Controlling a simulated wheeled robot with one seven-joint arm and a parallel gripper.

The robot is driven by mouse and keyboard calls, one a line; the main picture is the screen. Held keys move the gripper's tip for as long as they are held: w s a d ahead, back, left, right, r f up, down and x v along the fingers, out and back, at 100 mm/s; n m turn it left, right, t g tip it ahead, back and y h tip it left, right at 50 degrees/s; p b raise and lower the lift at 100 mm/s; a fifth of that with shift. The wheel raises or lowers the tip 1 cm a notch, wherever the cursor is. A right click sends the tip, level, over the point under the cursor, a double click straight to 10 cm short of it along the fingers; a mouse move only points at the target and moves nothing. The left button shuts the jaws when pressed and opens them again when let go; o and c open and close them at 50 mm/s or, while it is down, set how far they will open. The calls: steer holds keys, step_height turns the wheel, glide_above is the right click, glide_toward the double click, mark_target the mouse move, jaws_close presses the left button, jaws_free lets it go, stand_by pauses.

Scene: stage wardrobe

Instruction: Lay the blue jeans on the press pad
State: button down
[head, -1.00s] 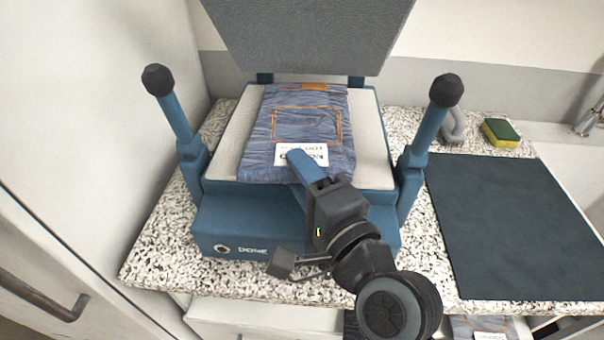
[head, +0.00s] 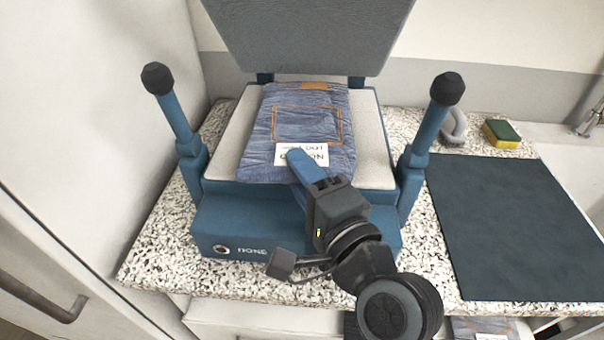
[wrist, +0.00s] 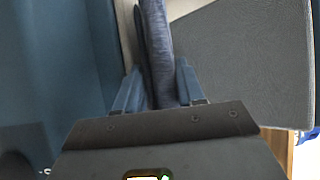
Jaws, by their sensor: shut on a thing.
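The blue jeans (head: 306,118), folded with orange stitching and a white label, lie over the pale press pad (head: 373,150) of the blue press. Pad shows bare on both sides of them. My gripper (head: 298,160) is at the jeans' front edge, by the label, and covers part of it. In the wrist view my gripper (wrist: 160,85) has its two blue fingers on either side of the jeans' edge (wrist: 157,45), shut on it. Whether the whole underside of the jeans touches the pad cannot be told.
The press's grey upper plate (head: 310,35) is raised behind the pad. Blue posts with black knobs (head: 446,90) stand on both sides.

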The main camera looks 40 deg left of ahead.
steer(key=shift+d+f+b, duration=0.1)
steer(key=shift+f+b, duration=0.3)
steer(key=shift+f, duration=0.9)
steer(key=shift+c, duration=2.4)
jaws_free()
steer(key=shift+o, duration=0.2)
steer(key=shift+s+d+f, duration=0.1)
steer(key=shift+s+d, duration=0.3)
steer(key=shift+s, duration=0.3)
steer(key=o, duration=0.4)
steer(key=shift+s+d+p, duration=0.4)
steer(key=shift+s, duration=0.2)
steer(key=shift+o, duration=0.2)
steer(key=s+d+p, duration=0.1)
steer(key=s+d, duration=0.3)
steer(key=s, duration=0.2)
steer(key=shift+s+r, duration=0.4)
steer(key=shift+r, duration=0.05)
